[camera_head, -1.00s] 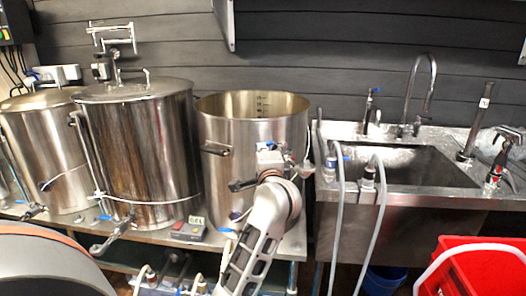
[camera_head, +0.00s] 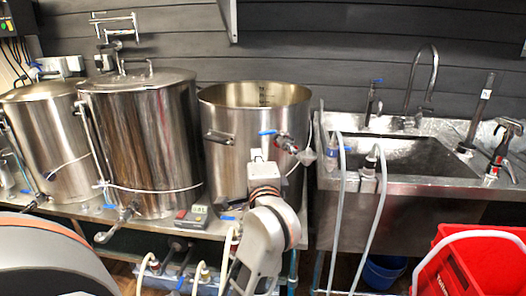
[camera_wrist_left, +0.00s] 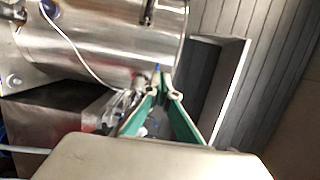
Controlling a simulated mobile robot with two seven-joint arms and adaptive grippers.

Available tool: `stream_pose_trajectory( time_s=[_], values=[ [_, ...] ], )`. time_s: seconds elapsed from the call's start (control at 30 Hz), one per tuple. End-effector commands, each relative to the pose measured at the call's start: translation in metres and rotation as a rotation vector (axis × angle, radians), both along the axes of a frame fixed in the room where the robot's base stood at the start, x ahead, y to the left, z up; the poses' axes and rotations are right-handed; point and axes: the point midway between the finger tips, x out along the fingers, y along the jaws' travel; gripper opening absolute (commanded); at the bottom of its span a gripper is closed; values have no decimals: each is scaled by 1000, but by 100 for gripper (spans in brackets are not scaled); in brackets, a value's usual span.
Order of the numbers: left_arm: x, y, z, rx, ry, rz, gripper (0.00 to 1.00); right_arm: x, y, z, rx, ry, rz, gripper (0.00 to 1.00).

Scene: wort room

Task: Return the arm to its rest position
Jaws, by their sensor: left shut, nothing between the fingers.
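My left arm rises from the bottom middle of the head view, its pale wrist joint with an orange band in front of the open steel kettle (camera_head: 228,150). My left gripper (camera_head: 261,168) is at the top end of this arm, with its fingers mostly hidden there. In the left wrist view the gripper's green fingers (camera_wrist_left: 165,94) come together at their tips, shut and empty. A steel vessel wall (camera_wrist_left: 115,48) shows beyond them. My right gripper is in neither view.
Two lidded steel kettles (camera_head: 145,140) stand to the left on a metal bench. A steel sink (camera_head: 405,160) with taps and pale hoses (camera_head: 338,220) is to the right. A red crate (camera_head: 480,268) and a blue bucket (camera_head: 383,272) are below it.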

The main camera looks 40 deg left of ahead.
Motion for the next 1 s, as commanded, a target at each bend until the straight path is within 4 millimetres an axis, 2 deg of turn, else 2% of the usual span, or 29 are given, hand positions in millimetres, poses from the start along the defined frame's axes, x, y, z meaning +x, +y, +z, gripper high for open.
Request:
stream_pose_trajectory(
  time_s=[0.1, 0.33, 0.47, 0.57, 0.63, 0.7, 0.77, 0.87, 0.9, 0.97, 1.0],
  values=[
    [-7, -2, 0, 0, 0, 0, 0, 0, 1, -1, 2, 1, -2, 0],
    [-8, -2, 0, 2, 2, 1, 0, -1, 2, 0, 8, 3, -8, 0],
    [-15, 2, 6, 126, 63, 34, 0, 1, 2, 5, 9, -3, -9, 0],
    [-30, 6, 19, 424, 218, 107, 0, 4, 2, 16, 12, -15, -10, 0],
    [-40, -2, 31, 739, 389, 177, 0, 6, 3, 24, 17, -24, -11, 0],
    [-46, -24, 38, 1099, 584, 248, 0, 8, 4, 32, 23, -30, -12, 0],
    [-47, -50, 35, 1419, 751, 306, 0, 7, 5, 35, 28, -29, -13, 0],
    [-44, -106, 7, 1969, 999, 397, 0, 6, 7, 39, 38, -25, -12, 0],
    [-44, -128, -11, 2181, 1076, 432, 0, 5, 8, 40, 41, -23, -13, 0],
    [-46, -155, -43, 2465, 1158, 481, 0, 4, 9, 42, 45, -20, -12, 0],
    [-49, -171, -66, 2642, 1194, 511, 0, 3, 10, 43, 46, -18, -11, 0]
  ],
)
